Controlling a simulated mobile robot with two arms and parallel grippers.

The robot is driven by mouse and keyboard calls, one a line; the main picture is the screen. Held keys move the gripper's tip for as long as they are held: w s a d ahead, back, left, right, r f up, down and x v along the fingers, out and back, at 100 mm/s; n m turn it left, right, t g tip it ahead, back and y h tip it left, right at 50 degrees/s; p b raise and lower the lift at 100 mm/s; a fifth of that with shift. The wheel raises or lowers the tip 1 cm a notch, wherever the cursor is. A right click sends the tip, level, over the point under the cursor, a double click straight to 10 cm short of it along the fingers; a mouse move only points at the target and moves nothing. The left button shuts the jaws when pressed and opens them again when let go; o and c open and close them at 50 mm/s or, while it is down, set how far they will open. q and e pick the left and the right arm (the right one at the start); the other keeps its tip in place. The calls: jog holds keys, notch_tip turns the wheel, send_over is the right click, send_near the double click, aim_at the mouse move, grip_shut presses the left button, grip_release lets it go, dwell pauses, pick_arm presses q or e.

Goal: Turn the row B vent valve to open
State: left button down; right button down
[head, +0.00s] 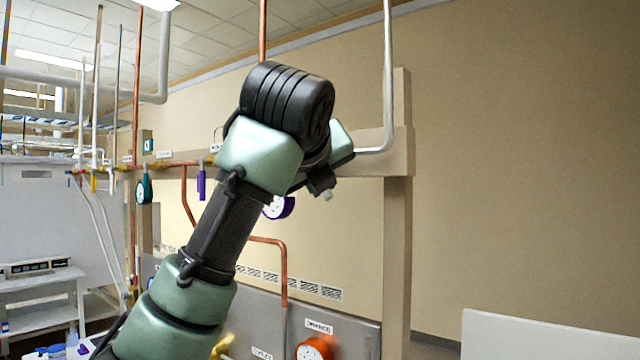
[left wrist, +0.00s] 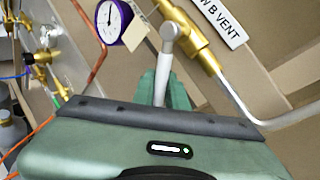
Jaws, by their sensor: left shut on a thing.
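The row B vent valve (left wrist: 192,38) is a brass body on a pipe, beside a white label (left wrist: 222,20) whose visible part reads "W B VENT". Its grey lever (left wrist: 163,75) runs down from the valve at a slant to the pipe. My left gripper (left wrist: 164,93) is shut on the lever's lower end; the green fingers show on both sides of it. In the head view my left arm rises from the lower left and hides the valve and most of the gripper. My right gripper is in neither view.
A purple gauge (left wrist: 112,22) with a tag hangs close to the left of the lever; it also shows in the head view (head: 279,207). A beige post (head: 397,240) and a grey pipe (head: 388,75) stand right of my arm. An orange-red round part (head: 314,348) is below.

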pick_arm(q)
jog(key=c, duration=1.4)
grip_release()
jog(key=shift+c, duration=0.2)
jog(key=shift+s+r, duration=0.1)
jog(key=shift+s, duration=0.1)
jog(key=b+v, duration=0.4)
jog(key=v, duration=0.3)
jog(key=shift+s, duration=0.25)
jog(key=shift+a, duration=0.1)
jog(key=shift+c, duration=0.3)
